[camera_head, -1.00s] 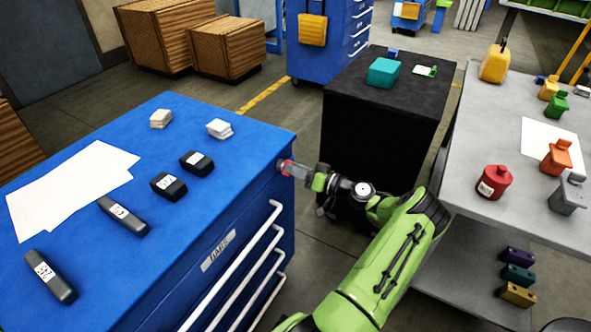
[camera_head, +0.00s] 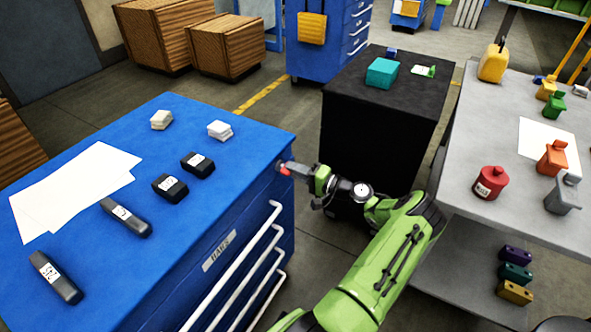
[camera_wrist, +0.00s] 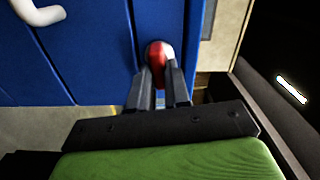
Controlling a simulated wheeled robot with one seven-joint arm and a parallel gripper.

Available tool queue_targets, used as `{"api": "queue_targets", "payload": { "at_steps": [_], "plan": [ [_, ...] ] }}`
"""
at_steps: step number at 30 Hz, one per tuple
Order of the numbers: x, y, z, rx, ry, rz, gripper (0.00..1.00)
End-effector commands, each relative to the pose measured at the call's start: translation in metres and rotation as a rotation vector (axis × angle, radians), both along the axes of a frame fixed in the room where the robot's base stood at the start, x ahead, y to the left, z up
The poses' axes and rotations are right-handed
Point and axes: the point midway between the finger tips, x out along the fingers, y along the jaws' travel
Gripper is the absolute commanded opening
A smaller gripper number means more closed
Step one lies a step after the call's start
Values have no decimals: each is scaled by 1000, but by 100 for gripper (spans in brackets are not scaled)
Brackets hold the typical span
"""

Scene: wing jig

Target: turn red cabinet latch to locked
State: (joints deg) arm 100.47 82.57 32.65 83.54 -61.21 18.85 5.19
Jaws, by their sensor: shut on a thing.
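The red latch (camera_head: 284,168) sits near the top right corner of the blue cabinet's (camera_head: 240,225) drawer side. In the wrist view the latch (camera_wrist: 154,54) shows as a rounded red knob with a pale patch, against the blue front near its edge. My gripper (camera_head: 291,169) reaches it from the right. In the wrist view my gripper's (camera_wrist: 159,78) two dark fingers are shut on the latch, one on each side. The fingertips hide part of it, and I cannot tell its turn angle.
White drawer handles (camera_head: 240,250) run down the cabinet front, and one handle (camera_wrist: 40,12) is close by in the wrist view. A black cabinet (camera_head: 375,130) stands just behind my gripper. A grey table (camera_head: 470,190) with several coloured containers is at the right.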

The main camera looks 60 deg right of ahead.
Motion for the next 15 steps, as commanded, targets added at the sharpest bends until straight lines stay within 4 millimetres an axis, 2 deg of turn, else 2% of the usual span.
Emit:
{"api": "queue_targets", "payload": {
  "at_steps": [6,15],
  "plan": [
    [-1,-1,-1,102,11,-1,0],
    [-1,-1,-2,159,17,-2,0]
  ]
}}
